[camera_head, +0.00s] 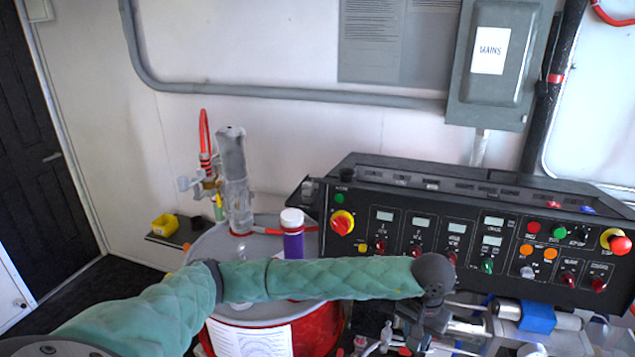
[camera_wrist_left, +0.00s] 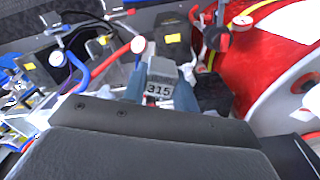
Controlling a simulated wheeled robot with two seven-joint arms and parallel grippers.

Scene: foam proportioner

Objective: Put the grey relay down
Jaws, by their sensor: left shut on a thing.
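The grey relay (camera_wrist_left: 160,78), a small block with a label reading 315, shows in the left wrist view. It sits between the two blue-grey fingers of my left gripper (camera_wrist_left: 160,92), which is shut on it. In the head view my left arm reaches across in front of the control panel, and my left gripper (camera_head: 413,330) points down at the bottom edge. I cannot make out the relay in the head view; the wrist and gripper hide that spot. My right gripper is not in view.
A black control panel (camera_head: 400,245) with knobs and displays stands behind the gripper. A red drum (camera_head: 325,325) with a grey lid, bearing a purple bottle (camera_head: 293,240), stands to its left. Pipes with a blue fitting (camera_head: 537,317) lie at right. Hoses and fittings crowd the space below.

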